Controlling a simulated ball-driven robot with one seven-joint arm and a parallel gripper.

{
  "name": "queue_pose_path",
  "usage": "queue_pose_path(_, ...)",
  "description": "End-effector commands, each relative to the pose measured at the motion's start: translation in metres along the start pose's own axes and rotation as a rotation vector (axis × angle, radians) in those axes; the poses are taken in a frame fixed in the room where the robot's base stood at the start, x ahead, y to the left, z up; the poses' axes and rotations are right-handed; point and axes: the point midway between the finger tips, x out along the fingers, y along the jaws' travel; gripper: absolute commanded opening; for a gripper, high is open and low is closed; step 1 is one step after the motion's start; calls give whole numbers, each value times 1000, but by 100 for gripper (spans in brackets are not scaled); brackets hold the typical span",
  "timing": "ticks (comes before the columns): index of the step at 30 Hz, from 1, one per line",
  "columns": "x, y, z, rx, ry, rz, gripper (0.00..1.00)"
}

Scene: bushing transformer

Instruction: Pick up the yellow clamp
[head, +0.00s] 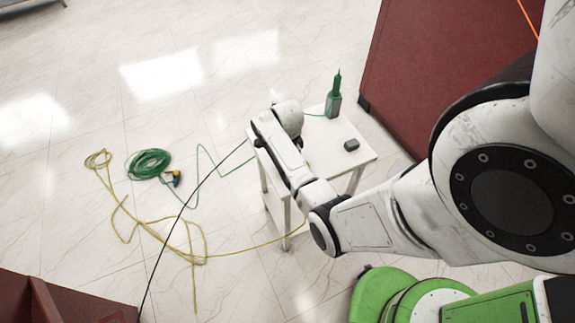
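A small yellow-and-black piece (175,177) lies on the floor beside the coiled green cable. It is too small to tell whether it is the yellow clamp. No other clamp-like yellow thing shows. My arm reaches over the small white table (348,146), with its wrist above the table's left part. My gripper is hidden behind the wrist, so its fingers and anything between them do not show. The arm also covers part of the tabletop.
A green pointed tool (334,97) stands at the table's back, and a dark small box (351,145) lies near its right side. A yellow cable (150,229) and a green cable (149,163) lie on the floor. A red panel (440,70) stands behind the table.

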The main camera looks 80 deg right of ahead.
Motion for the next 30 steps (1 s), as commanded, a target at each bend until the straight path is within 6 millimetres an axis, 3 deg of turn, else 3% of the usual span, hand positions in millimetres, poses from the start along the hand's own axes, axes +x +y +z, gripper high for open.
queue_pose_path(2,0,0,0,0,0,0,68)
queue_pose_path(20,0,0,0,0,0,0,12)
queue_pose_path(30,-4,-1,0,0,0,-3,10)
